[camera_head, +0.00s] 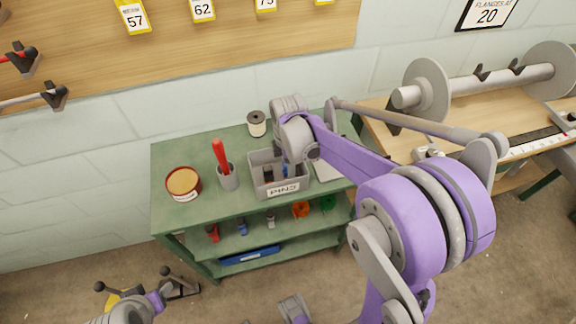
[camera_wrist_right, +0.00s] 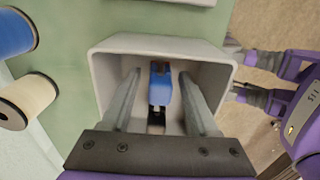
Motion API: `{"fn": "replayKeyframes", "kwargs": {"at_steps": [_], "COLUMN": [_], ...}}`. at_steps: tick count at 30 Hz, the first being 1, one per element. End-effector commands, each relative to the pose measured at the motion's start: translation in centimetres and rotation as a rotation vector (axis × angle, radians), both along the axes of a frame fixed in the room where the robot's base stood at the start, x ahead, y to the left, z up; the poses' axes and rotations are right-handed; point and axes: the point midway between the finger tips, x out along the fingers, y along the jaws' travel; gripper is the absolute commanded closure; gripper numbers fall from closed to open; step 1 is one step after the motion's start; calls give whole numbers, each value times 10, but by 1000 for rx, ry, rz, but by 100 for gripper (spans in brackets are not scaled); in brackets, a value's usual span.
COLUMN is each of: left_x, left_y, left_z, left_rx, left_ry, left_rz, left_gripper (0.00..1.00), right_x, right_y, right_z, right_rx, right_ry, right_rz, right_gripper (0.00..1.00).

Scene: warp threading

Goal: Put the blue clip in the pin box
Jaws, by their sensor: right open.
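The grey pin box (camera_head: 263,188) stands on the green bench, with an upside-down label on its front; its pale rim (camera_wrist_right: 215,52) surrounds my right fingers in the right wrist view. The blue clip (camera_wrist_right: 160,82) is inside the box, between those fingers. A small blue patch of it shows in the head view (camera_head: 285,170). My right gripper (camera_wrist_right: 160,85) is open, with its fingers reaching down into the box on either side of the clip and a visible gap on each side.
A brown tin (camera_head: 183,184) and a grey cup (camera_head: 229,178) with a red handle stand left of the box. A spool (camera_head: 257,124) stands behind it. Small coloured items lie on the shelf below. A wooden table with a roller (camera_head: 480,84) is at right.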

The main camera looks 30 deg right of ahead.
Motion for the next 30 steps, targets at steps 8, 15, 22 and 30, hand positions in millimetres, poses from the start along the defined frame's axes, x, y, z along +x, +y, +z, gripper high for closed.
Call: {"fn": "replayKeyframes", "kwargs": {"at_steps": [8, 15, 22, 30], "left_x": [1, 2, 3, 3], "left_y": [0, 0, 0, 0], "left_z": [6, 12, 16, 16], "left_rx": [0, 0, 0, 0], "left_ry": [-2, -4, -6, -6], "left_rz": [0, 0, 0, 0], "left_gripper": [40, 40, 40, 40], "right_x": [0, 0, 0, -22], "right_y": [0, 0, 0, 12], "right_z": [23, 77, 113, 123], "right_rx": [0, 0, 0, -3], "right_ry": [0, 0, 0, -51], "right_rz": [0, -1, -1, -147], "right_gripper": [40, 40, 40, 40]}}
